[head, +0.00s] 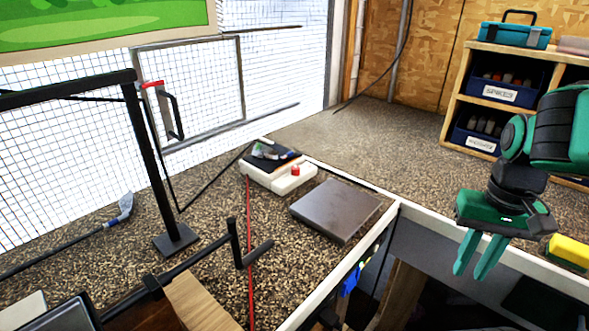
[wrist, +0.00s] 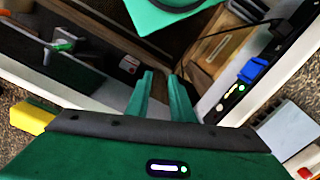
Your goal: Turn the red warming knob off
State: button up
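The red knob (head: 296,170) sits on the front right of a white box (head: 278,184) with a dark top, on the speckled bench. My gripper (head: 474,268) is to the right of the box, beyond the bench's front edge, pointing down and well apart from the knob. Its green fingers also show in the wrist view (wrist: 160,82), with a gap between them and nothing held. Which way the knob is set cannot be told.
A flat grey plate (head: 335,210) lies between the box and the bench edge. A golf club head (head: 265,152) rests on the box. A black post stand (head: 175,239) is to the left. A yellow block (head: 568,252) lies at right. Shelves (head: 505,95) stand behind.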

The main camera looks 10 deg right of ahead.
jog(key=shift+s+r, duration=0.15)
jog(key=shift+r, duration=0.35)
grip_shut()
jog(key=n, duration=0.8)
send_near(296, 171)
jog(key=s, duration=0.1)
jog(key=shift+s+a+f, duration=0.1)
jog(key=shift+a+f, duration=0.05)
jog(key=shift+f, duration=1.7)
jog(key=shift+s+a+f, duration=0.1)
jog(key=shift+a+f, duration=0.05)
jog(key=shift+f, duration=1.75)
